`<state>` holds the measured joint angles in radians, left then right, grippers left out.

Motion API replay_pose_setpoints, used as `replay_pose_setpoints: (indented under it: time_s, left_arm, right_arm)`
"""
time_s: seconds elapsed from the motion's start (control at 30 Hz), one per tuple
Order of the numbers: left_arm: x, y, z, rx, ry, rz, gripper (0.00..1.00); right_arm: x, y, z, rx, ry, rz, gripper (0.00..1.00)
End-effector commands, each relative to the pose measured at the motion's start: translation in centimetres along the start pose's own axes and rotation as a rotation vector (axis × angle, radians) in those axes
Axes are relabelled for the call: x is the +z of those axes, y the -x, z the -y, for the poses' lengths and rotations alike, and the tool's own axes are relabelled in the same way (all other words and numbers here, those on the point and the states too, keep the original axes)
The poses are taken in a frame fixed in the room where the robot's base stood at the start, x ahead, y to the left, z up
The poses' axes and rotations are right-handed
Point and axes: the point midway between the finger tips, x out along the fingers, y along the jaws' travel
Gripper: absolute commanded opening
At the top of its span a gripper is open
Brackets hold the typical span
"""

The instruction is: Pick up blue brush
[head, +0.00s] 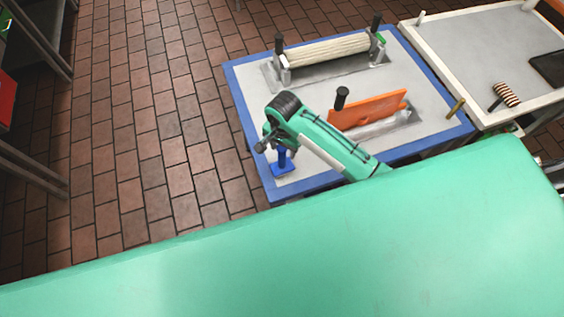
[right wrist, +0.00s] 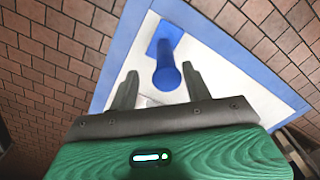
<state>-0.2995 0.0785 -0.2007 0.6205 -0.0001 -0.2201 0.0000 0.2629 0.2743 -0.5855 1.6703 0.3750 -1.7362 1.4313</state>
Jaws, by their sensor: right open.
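The blue brush (head: 282,165) stands upright near the front left corner of the blue-edged table, with its flat base down and its handle up. In the right wrist view the brush (right wrist: 167,72) shows its round handle end toward the camera, between and beyond the two fingers. My right gripper (right wrist: 158,88) is open and empty, pointing down over the handle. In the head view my right gripper (head: 268,143) is beside and above the brush, and my arm covers part of it. I cannot tell whether a finger touches the handle. My left gripper is not in view.
The blue-edged table (head: 245,105) also holds a ribbed roller on a stand (head: 330,52) at the back and an orange plate with a black knob (head: 368,108). A white-framed table (head: 470,45) with a striped object (head: 506,94) adjoins on the right. Brick floor lies open on the left.

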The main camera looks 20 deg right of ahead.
Motion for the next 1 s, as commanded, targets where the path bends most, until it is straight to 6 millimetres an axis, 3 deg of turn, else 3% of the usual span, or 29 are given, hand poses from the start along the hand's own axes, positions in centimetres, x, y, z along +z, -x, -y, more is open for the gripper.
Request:
replay_pose_setpoints:
  time_s: [0.5, 0.8, 1.0]
  left_arm:
    - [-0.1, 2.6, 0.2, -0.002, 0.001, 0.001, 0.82]
    - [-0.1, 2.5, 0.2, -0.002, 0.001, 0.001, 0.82]
    - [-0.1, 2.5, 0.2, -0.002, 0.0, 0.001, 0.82]
  right_arm:
    - [-0.5, -4.7, 0.8, 0.001, 0.0, 0.001, 0.5]
    - [-0.5, -5.2, 0.8, -0.001, 0.0, 0.0, 0.5]
    - [-0.5, -5.2, 0.8, -0.001, 0.0, 0.0, 0.1]
